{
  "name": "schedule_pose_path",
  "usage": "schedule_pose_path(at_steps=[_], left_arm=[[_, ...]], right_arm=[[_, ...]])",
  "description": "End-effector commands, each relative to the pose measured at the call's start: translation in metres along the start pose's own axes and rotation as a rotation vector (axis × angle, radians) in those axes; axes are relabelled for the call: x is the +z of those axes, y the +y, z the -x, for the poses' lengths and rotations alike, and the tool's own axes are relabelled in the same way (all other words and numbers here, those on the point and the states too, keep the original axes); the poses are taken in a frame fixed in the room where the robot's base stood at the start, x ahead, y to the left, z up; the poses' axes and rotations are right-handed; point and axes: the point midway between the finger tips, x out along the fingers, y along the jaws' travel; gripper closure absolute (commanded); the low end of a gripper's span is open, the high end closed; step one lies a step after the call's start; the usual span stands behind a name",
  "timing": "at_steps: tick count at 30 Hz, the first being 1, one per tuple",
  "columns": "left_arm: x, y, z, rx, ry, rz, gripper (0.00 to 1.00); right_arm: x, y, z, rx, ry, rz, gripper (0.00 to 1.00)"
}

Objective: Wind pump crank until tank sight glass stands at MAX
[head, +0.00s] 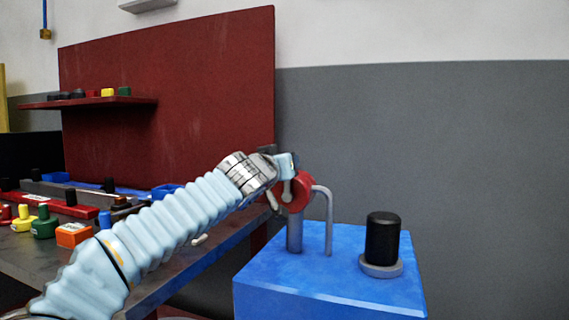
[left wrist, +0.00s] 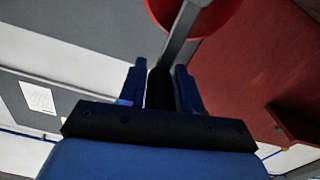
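The pump stands on a blue tank (head: 330,270) in the head view, with a red round pump body (head: 297,192) on a grey post. My left gripper (head: 284,168) is at the red body, in front of its upper left part. In the left wrist view the fingers of the left gripper (left wrist: 161,88) sit close on both sides of a black crank handle (left wrist: 160,90). A grey crank arm (left wrist: 181,32) runs from the handle across the red body (left wrist: 215,15). The sight glass and its MAX mark cannot be made out. My right gripper is not in view.
A grey bent pipe (head: 329,215) rises beside the pump. A black cylinder (head: 382,240) on a grey collar stands on the tank's right side. A workbench (head: 190,262) with coloured parts lies left, before a dark red panel (head: 180,100). Room right of the tank is clear.

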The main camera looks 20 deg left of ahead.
Motion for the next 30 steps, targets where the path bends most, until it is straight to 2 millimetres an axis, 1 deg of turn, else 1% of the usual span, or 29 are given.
schedule_pose_path(at_steps=[1,6,14,20,26,30], left_arm=[[0.000,0.000,0.000,0.000,0.000,0.000,0.75],[0.000,0.000,0.000,0.000,0.000,0.000,1.00],[0.000,0.000,0.000,0.000,0.000,-0.001,1.00],[0.002,0.004,0.000,0.002,0.000,-0.038,1.00],[0.005,0.013,0.001,0.002,0.001,-0.145,1.00],[0.009,0.021,0.000,0.002,0.001,-0.251,1.00]], right_arm=[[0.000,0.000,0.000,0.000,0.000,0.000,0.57],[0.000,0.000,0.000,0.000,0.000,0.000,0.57],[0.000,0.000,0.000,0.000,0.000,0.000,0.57],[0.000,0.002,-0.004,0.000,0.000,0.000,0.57],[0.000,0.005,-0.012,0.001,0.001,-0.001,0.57],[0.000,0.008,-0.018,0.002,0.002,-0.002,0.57]])
